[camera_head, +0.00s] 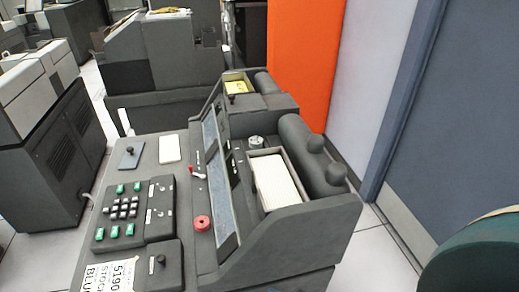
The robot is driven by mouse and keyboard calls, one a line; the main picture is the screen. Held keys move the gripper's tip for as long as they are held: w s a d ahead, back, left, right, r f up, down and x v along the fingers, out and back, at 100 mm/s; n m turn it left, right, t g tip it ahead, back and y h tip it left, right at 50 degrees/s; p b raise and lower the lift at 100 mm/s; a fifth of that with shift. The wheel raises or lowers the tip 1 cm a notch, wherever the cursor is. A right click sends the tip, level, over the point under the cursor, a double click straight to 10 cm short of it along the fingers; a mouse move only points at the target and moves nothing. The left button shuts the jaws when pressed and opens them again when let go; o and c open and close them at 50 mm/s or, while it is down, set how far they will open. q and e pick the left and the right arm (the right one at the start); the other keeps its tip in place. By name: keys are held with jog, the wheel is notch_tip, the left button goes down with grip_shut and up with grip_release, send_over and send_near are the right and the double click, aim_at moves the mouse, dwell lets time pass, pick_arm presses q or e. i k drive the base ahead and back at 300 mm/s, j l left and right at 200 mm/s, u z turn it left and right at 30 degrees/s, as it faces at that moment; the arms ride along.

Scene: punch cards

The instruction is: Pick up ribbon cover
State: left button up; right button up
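The grey card machine (338,215) fills the middle of the view. I cannot tell for sure which part is the ribbon cover. Candidates are a small blue-grey plate with a dark knob (131,156) lying on the desk top and a dark block with a knob (162,268) at the front of the desk. A dark rounded roller-like part (308,155) with end knobs lies along the machine's right side. Neither of my grippers shows in the view.
A keypad with green and white keys (128,213), a white block (170,149), a red ring (202,223) and a paper sign (112,276) sit on the desk. A card stack (276,182) lies in the hopper. A dark green rounded object (480,262) is at lower right. Other machines stand behind.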

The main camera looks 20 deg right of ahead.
aim_at(164, 270)
jog(key=k+l, duration=0.1)
jog(key=l, duration=0.35)
jog(key=k+l+u, duration=0.1)
jog(key=l, duration=0.3)
jog(key=k+l, duration=0.1)
jog(key=l, duration=0.35)
jog(key=k+l, duration=0.1)
jog(key=l, duration=0.3)
jog(key=u, duration=0.05)
